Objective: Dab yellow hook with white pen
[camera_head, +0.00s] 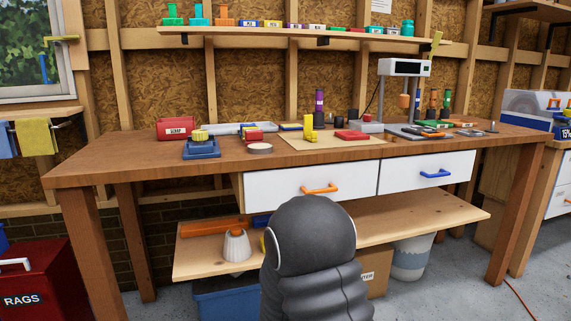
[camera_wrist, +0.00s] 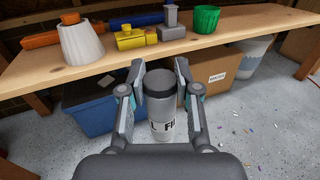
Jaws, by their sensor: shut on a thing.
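In the wrist view my gripper (camera_wrist: 161,80) is closed around a white cylinder with a dark grey top and partly visible black lettering, which I take as the white pen (camera_wrist: 162,112). It looks upright between the fingers, above the floor. In the head view my dark arm hides the gripper and pen. An upright yellow piece (camera_head: 308,126), probably the yellow hook, stands on a tan board (camera_head: 330,142) on the workbench. Its exact shape is too small to tell. It is well apart from my gripper and outside the wrist view.
The wooden workbench (camera_head: 215,167) carries a red scrap box (camera_head: 176,128), a blue tool (camera_head: 201,148) and a press-like stand (camera_head: 404,68). A blue bin and cardboard box stand below.

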